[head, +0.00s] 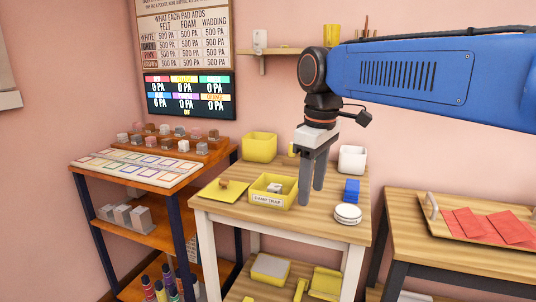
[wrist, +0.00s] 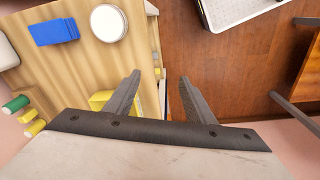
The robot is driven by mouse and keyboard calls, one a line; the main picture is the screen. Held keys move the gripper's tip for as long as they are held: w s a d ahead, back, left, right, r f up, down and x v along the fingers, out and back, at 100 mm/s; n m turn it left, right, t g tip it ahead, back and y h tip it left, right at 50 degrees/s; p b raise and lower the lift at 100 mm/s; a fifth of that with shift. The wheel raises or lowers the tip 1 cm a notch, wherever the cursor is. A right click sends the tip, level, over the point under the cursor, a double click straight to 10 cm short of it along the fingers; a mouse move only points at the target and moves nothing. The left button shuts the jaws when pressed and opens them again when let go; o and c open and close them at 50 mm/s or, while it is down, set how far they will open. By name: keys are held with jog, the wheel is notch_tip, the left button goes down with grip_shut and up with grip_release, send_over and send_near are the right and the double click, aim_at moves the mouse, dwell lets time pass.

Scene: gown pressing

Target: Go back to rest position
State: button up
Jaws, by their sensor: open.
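My gripper (head: 312,178) hangs at the end of my blue arm, pointing down above the wooden table in the middle. Its two grey fingers are apart, with nothing between them. In the wrist view my gripper (wrist: 158,90) also shows open and empty, over the table's edge with the floor to the right. The yellow "damp trap" tray (head: 272,202) stands on the table behind and left of the fingers, with small pieces in it.
The table also holds a yellow bin (head: 259,147), a white container (head: 352,159), blue blocks (head: 351,190) and white discs (head: 348,214). A shelf rack (head: 150,190) stands left. A side table with a tray of red cloths (head: 489,224) stands right.

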jog(key=s+d+f+m+t, duration=0.3)
jog(key=s+d+f+m, duration=0.7)
jog(key=s+d+f, duration=0.8)
jog(key=shift+d+f+m+t, duration=0.4)
jog(key=shift+d+f, duration=0.1)
jog(key=shift+f, duration=0.4)
